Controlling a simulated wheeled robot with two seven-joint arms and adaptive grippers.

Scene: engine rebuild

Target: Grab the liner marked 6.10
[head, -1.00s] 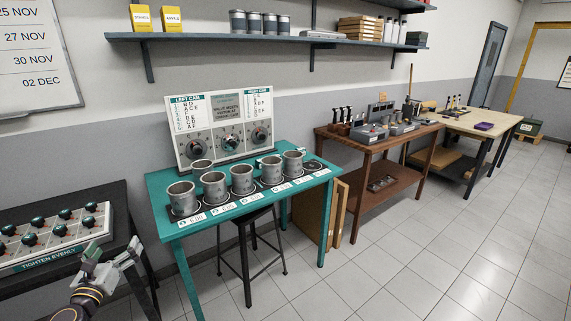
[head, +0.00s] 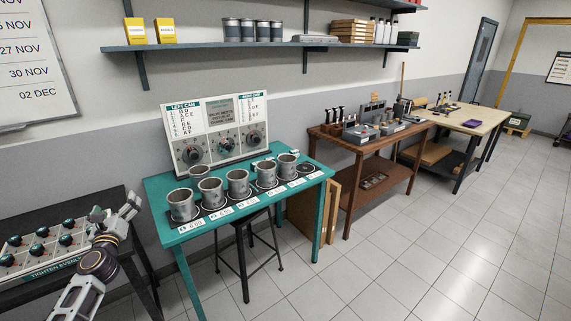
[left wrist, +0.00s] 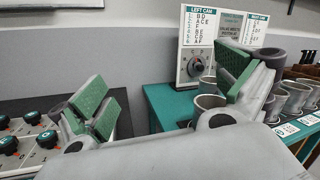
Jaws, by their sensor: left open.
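Several grey metal cylinder liners stand upright on the teal table (head: 170,237). White number cards (head: 220,213) lie before the row. Their figures are too small to read surely, so I cannot tell which liner is 6.10. My left gripper (head: 116,207) is open and empty, left of the table and apart from the liners. Its green-padded fingers also show in the left wrist view (left wrist: 165,92). My right gripper is out of view.
A cam board with dials (head: 216,132) stands at the table's back. A black bench with a knobbed panel (head: 35,250) is at left. A shelf (head: 270,45) hangs above. The floor at right is clear.

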